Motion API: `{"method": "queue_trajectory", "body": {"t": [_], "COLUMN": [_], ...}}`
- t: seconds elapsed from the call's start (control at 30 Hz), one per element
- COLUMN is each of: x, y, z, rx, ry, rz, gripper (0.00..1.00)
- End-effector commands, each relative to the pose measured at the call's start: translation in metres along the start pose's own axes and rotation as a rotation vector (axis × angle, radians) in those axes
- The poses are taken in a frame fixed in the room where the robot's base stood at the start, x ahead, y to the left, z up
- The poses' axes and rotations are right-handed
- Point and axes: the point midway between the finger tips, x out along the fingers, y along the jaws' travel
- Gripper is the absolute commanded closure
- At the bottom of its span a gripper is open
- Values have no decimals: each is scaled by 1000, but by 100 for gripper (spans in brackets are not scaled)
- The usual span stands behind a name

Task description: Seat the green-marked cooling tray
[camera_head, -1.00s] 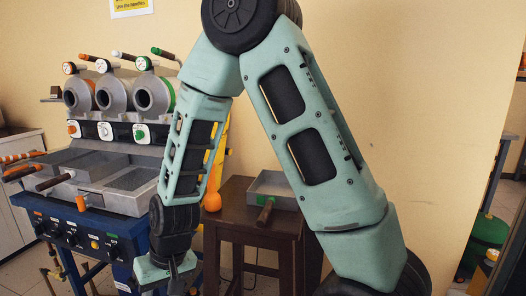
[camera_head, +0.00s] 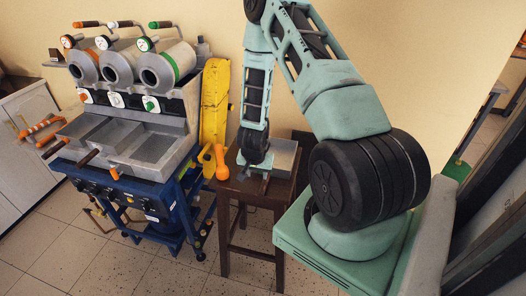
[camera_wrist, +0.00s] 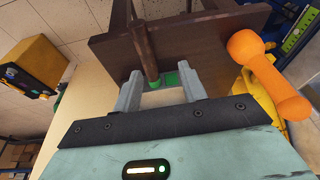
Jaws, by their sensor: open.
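The green-marked cooling tray (camera_head: 285,154) is a shallow grey tray on the brown stool, partly hidden behind my wrist in the head view. In the wrist view its brown handle (camera_wrist: 146,48) and green collar (camera_wrist: 168,79) show between my fingers. My gripper (camera_wrist: 158,76) is open around the collar end of the handle; I cannot tell whether a finger touches it. In the head view my gripper (camera_head: 256,167) is low at the tray's front. The machine (camera_head: 118,118) at left has a green-ringed drum (camera_head: 166,70) at its right end, above an empty-looking bay (camera_head: 146,148).
An orange dumbbell-shaped object (camera_head: 221,164) stands at the stool's (camera_head: 240,187) left edge, close beside my gripper in the wrist view (camera_wrist: 265,72). A tall yellow part (camera_head: 215,100) stands between machine and stool. Open tiled floor (camera_head: 170,262) lies in front.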

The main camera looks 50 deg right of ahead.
Motion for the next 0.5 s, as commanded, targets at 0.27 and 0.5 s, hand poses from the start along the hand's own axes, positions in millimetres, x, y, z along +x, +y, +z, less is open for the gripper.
{"method": "queue_trajectory", "body": {"t": [0.27,0.5], "x": [-3,17], "y": [21,21], "z": [-11,-10], "rx": [49,49], "ry": [17,16], "rz": [42,42], "gripper": [58,58]}}
